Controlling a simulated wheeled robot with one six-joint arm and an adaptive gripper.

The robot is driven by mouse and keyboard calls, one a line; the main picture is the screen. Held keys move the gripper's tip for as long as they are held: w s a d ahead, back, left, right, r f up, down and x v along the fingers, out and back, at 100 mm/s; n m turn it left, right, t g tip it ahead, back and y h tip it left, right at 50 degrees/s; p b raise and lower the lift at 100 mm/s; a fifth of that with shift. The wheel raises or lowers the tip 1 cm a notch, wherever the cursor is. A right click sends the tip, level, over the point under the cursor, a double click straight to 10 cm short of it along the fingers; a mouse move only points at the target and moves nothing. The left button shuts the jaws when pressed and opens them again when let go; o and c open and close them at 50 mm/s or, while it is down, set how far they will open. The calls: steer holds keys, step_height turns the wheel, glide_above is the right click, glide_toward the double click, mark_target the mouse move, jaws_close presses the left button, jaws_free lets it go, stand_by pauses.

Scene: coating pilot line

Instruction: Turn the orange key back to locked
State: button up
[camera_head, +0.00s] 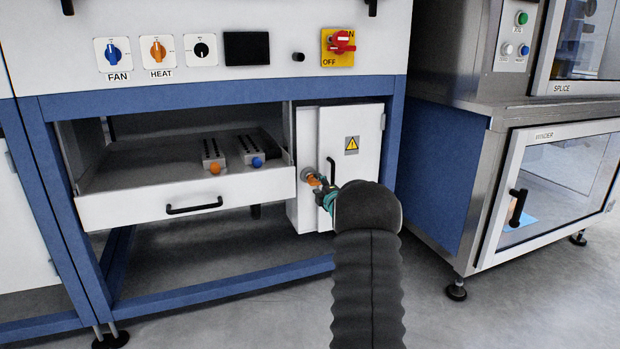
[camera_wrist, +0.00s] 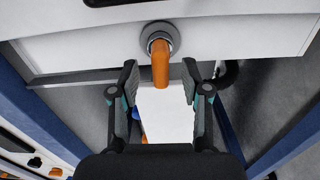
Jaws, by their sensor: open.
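In the wrist view the key (camera_wrist: 160,65) extends from the lock ring (camera_wrist: 159,37) towards my gripper. My gripper (camera_wrist: 160,78) is open, with one finger on each side of the key and a gap visible on both sides. In the head view my gripper (camera_head: 325,194) is at the key, and my dark arm hides part of the lower door.
A black door handle (camera_head: 332,170) is close to the right of the key. The drawer (camera_head: 140,205) stands out at left, holding two grey blocks with orange and blue ends. Blue frame posts (camera_head: 396,130) flank the bay.

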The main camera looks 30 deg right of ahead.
steer(key=v, duration=0.6)
steer(key=shift+a, duration=0.1)
stand_by(0.6)
